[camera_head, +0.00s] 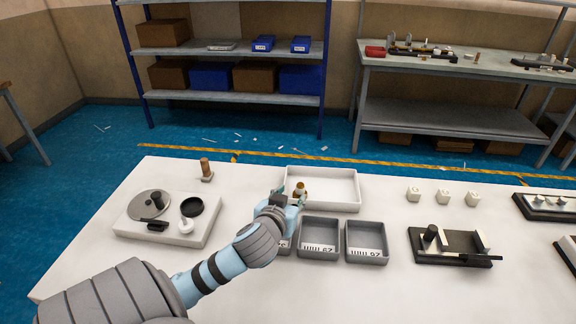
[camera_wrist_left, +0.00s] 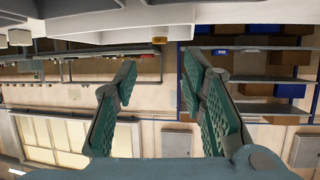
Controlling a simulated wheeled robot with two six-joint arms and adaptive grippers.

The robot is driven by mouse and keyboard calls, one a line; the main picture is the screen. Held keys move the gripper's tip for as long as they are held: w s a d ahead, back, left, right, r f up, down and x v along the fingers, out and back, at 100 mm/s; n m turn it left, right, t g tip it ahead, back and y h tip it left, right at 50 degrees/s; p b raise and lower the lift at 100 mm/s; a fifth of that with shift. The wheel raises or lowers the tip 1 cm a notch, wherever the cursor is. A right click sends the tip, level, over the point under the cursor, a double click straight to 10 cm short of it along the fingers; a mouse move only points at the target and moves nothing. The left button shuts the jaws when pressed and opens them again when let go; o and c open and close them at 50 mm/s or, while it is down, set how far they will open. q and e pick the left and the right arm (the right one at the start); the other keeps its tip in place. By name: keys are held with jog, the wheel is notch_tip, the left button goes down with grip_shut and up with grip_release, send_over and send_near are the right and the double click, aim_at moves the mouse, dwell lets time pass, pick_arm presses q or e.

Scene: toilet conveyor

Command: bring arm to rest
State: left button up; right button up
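My left arm (camera_head: 205,280) reaches in from the lower left over the white table. My left gripper (camera_head: 290,194) is above the table, by the near left corner of the white tray (camera_head: 345,204) and over the left grey bin. In the left wrist view its two green-padded fingers (camera_wrist_left: 160,75) are spread apart with nothing between them. A small brown-topped piece (camera_head: 300,187) shows just past the fingertips, at the tray's left end; whether it touches the gripper I cannot tell. My right gripper is not in view.
A black fixture (camera_head: 430,258) and white blocks (camera_head: 443,196) are at right. The front middle is clear.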

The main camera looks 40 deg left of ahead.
pick_arm(q)
jog(key=shift+v, duration=1.25)
